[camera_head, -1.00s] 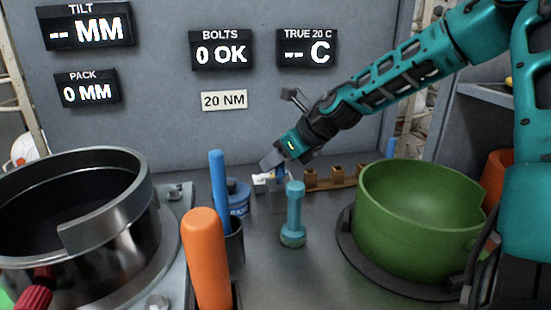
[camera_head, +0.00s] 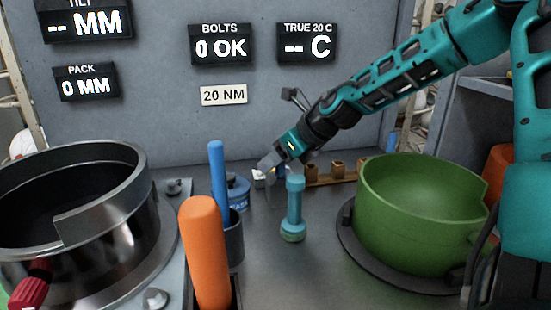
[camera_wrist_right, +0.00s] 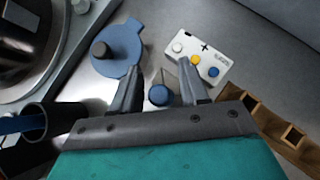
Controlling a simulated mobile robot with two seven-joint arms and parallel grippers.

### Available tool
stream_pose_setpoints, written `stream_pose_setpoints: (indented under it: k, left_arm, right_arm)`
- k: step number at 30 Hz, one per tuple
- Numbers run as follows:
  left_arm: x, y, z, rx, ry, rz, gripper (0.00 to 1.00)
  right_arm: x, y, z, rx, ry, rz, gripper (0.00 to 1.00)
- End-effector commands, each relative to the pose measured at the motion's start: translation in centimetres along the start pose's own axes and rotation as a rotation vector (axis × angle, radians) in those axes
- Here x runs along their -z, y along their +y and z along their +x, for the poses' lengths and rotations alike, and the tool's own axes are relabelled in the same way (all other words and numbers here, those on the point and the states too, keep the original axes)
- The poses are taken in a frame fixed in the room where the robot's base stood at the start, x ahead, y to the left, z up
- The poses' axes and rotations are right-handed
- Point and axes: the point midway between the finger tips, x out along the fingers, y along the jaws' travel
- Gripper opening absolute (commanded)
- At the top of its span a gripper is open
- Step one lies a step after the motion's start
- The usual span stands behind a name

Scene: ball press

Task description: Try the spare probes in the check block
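My right gripper (camera_head: 270,168) is low over the bench behind the teal dumbbell-shaped tool, which hides part of it. In the right wrist view its two fingers (camera_wrist_right: 160,68) are apart. A blue-capped probe (camera_wrist_right: 158,96) with a thin stem is between them, with gaps visible on both sides. A small white block (camera_wrist_right: 218,48) with white, yellow and blue round tops lies just beyond the right fingertip; I take it for the check block. Its edge shows in the head view (camera_head: 258,178). Its label is unreadable. My left gripper is not in view.
A wooden rack (camera_wrist_right: 272,118) with square openings is right of the gripper. A blue lidded pot (camera_wrist_right: 117,48) is close to the left finger. The teal tool (camera_head: 294,210), orange handle (camera_head: 205,250), green pot (camera_head: 410,225) and steel ring vessel (camera_head: 120,225) stand around.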

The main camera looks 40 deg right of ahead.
Motion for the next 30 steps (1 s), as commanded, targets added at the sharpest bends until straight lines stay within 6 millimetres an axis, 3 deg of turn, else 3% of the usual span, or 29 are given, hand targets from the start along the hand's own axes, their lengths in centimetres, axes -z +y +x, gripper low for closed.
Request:
stream_pose_setpoints:
  k: [3, 12, 19, 30]
  left_arm:
    - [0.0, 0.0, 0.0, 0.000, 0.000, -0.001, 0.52]
    - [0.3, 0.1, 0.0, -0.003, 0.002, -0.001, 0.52]
    - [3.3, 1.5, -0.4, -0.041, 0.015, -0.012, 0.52]
    - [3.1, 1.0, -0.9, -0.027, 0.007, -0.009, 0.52]
  right_arm:
    - [0.0, 0.0, 0.0, 0.000, 0.000, -0.001, 0.56]
    - [0.0, 0.0, 0.0, 0.000, 0.001, -0.001, 0.56]
    - [0.0, 0.0, -0.1, 0.000, 0.000, -0.001, 0.56]
    - [-0.3, 0.0, -6.2, 0.002, -0.004, -0.002, 0.56]
